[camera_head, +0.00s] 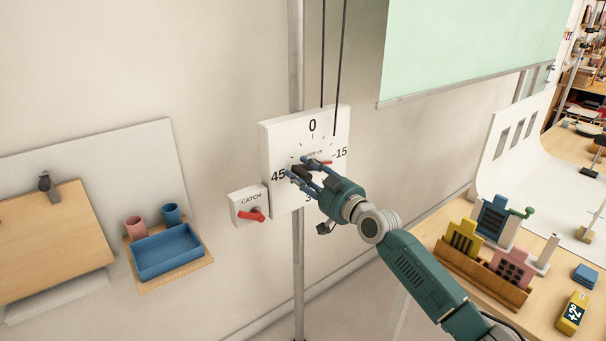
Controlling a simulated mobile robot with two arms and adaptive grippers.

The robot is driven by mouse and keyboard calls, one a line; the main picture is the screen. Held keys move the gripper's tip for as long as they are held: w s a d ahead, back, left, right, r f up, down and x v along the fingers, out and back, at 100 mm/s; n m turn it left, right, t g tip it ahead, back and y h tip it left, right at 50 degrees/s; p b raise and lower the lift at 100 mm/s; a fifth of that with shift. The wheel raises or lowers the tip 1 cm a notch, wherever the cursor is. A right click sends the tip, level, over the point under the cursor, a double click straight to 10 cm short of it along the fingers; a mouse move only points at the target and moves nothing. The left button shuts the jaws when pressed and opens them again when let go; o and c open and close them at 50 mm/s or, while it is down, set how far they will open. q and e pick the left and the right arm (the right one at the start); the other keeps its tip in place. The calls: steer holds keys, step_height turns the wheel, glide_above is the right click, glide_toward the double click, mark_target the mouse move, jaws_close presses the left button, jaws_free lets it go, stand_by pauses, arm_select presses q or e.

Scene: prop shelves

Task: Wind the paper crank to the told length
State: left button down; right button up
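A white dial box (273,150) is fixed to a post at the wall. Its face shows 0 at the top, 15 at the right and 45 at the left; the lower number is mostly covered. A red pointer (325,162) shows near the 15 side. My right gripper (298,168) is in front of the dial's middle, its fingers by the 45. The crank is hidden, and I cannot tell whether the fingers hold anything. A green-white paper sheet (470,45) hangs at the upper right with a bar along its lower edge. My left gripper is out of view.
A small box marked CATCH (240,200) with a red lever (252,215) sits just left of the dial. Further left is a shelf with a blue tray (170,253) and two cups. At right, a table holds a wooden rack (480,277) and a yellow device (573,312).

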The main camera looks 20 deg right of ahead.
jaws_close()
steer(key=shift+r, duration=0.1)
steer(key=shift+w+d+r+m, duration=0.1)
steer(key=shift+d+r+m, duration=0.1)
steer(key=shift+r+m, duration=0.5)
steer(key=w+d+r+m, duration=0.2)
steer(key=d+m, duration=0.3)
steer(key=m, duration=0.4)
steer(key=w+d+r+m, duration=0.2)
steer(key=d+m, duration=0.4)
steer(key=m, duration=0.3)
steer(key=shift+m, duration=0.3)
